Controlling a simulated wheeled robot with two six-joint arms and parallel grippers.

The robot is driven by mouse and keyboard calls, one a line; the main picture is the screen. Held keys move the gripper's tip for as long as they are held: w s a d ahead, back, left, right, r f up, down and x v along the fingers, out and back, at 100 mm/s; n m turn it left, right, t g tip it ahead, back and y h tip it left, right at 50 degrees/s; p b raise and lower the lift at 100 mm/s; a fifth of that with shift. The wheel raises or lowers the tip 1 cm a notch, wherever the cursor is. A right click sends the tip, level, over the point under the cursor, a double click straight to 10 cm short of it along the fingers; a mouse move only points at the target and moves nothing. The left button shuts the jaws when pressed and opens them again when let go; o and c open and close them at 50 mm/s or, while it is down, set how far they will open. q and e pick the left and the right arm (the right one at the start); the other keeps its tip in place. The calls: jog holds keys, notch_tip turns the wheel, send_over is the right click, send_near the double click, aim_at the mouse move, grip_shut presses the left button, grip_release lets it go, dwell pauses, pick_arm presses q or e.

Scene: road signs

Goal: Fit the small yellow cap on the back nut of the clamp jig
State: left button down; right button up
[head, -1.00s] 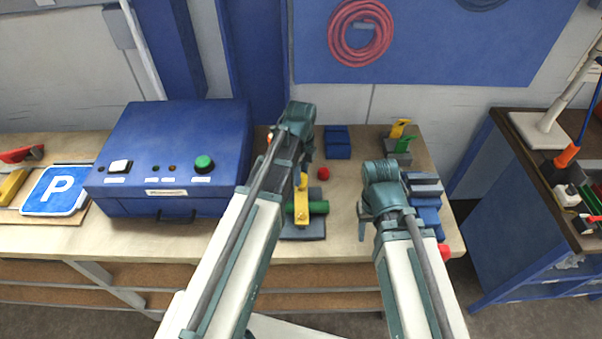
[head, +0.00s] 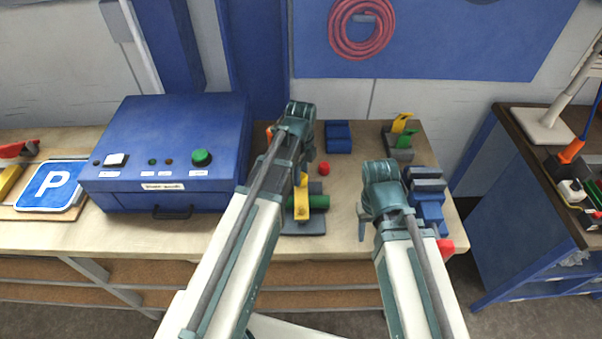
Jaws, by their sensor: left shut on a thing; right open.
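The clamp jig stands at the middle of the bench in the head view, with a grey base (head: 303,228), a yellow bar (head: 301,206) and a green cylinder (head: 319,202). My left gripper (head: 304,166) is just behind the jig, largely hidden by its own arm. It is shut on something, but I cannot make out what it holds. I cannot pick out the small yellow cap or the back nut. My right gripper (head: 363,226) is open, low over the bench to the right of the jig, partly hidden by its wrist.
A blue control box (head: 170,190) fills the bench left of my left arm. A small red piece (head: 324,168) and a blue block (head: 338,137) lie behind the jig. Blue and grey blocks (head: 428,205) crowd the right edge. Bare bench lies between the jig and my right gripper.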

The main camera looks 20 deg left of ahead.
pick_arm(q)
jog(key=shift+f, duration=0.2)
jog(key=shift+c, duration=1.7)
grip_release()
jog(key=shift+r, duration=0.1)
notch_tip(320, 180, up, 14)
jog(key=p, duration=1.3)
jog(key=shift+p, duration=0.35)
jog(key=shift+f, duration=0.2)
